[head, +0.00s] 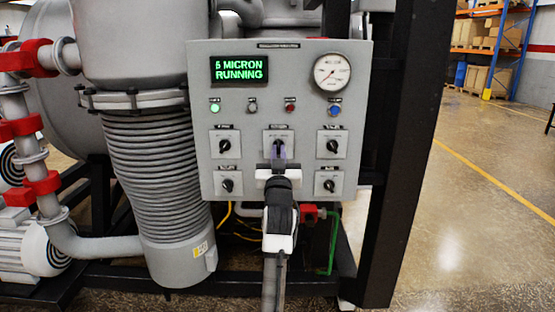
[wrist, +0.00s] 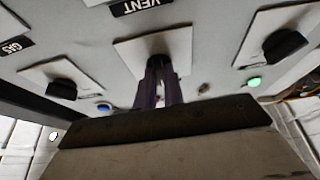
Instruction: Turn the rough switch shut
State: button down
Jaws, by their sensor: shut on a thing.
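The grey control panel (head: 240,125) faces me with black rotary switches on light plates in two rows. My gripper (head: 279,156) is at the middle switch of the upper row. Its two fingers (wrist: 160,85) are shut on the dark knob of that middle switch (wrist: 158,63), one finger on each side. The label on this switch is too small or hidden to read, so I cannot confirm it is the rough switch. The knob's exact angle is mostly hidden by the fingers.
Neighbouring switches sit left (head: 224,146) and right (head: 333,146) of the held one. A display (head: 239,69) reads "5 MICRON RUNNING". A gauge (head: 332,72), a lit green lamp (head: 215,107) and a blue button (head: 335,111) are above. A black frame post (head: 393,150) stands right; open floor lies beyond.

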jog(key=shift+d+n+g+y+b, duration=0.2)
jog(key=shift+n+y+b, duration=0.9)
jog(key=shift+n, duration=1)
jog(key=shift+d+n+g+y+b, duration=0.1)
jog(key=shift+n+g+y+b, duration=0.2)
jog(key=shift+n+y+b, duration=1.3)
jog(key=shift+n+h+p, duration=0.4)
jog(key=shift+n+p, duration=0.05)
jog(key=shift+n, duration=0.25)
jog(key=c, duration=1.5)
grip_release()
jog(key=shift+r, duration=0.1)
jog(key=b+v, duration=0.3)
jog(key=v, duration=1.1)
jog(key=shift+b, duration=0.4)
